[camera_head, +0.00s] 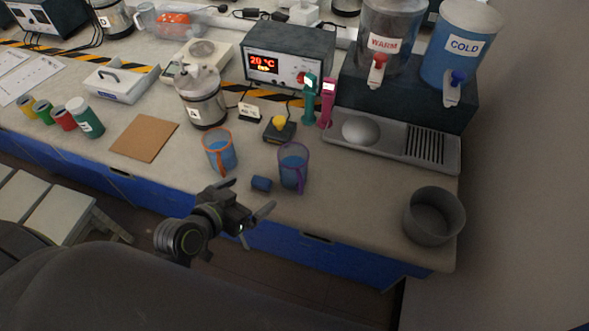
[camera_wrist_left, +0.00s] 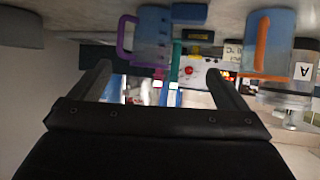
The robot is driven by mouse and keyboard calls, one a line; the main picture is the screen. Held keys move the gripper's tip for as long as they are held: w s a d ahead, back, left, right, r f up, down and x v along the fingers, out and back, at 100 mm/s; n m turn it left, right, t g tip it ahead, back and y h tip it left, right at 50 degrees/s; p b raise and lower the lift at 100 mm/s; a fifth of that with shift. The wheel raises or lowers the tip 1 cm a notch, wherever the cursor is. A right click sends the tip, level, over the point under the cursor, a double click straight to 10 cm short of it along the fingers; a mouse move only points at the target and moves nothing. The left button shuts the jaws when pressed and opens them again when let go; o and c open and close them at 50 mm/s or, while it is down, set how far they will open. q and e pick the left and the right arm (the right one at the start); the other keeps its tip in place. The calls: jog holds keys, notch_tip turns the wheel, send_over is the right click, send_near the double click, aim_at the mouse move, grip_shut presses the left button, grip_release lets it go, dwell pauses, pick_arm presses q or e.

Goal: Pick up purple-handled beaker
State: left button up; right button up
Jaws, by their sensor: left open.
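The purple-handled beaker (camera_head: 291,166) stands upright near the front of the bench, with blue contents and its handle facing the front. It also shows in the left wrist view (camera_wrist_left: 152,32), which is upside down, with its purple handle at the left. My left gripper (camera_head: 245,198) is open and empty, in front of the beaker and a little left of it, apart from it. In the left wrist view the spread fingers (camera_wrist_left: 158,75) have nothing between them. My right gripper is not in view.
An orange-handled beaker (camera_head: 219,152) stands left of the purple one. A small blue cylinder (camera_head: 261,184) lies close between them, nearer the front. A grey bowl (camera_head: 434,216) is at the right and a drip tray (camera_head: 398,143) behind it. Bare bench lies right of the beaker.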

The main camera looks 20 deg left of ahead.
pick_arm(q)
jog(key=t, duration=0.1)
send_near(301, 149)
jog(key=shift+m+h, duration=0.4)
jog(key=shift+a+f+p+x, duration=0.1)
jog(key=shift+p+x, duration=1.1)
jog(key=shift+x, duration=0.35)
jog(key=shift+a+f+p+x, duration=0.1)
jog(key=shift+p+x, duration=1.05)
jog(key=shift+x, duration=0.35)
jog(key=c, duration=1.6)
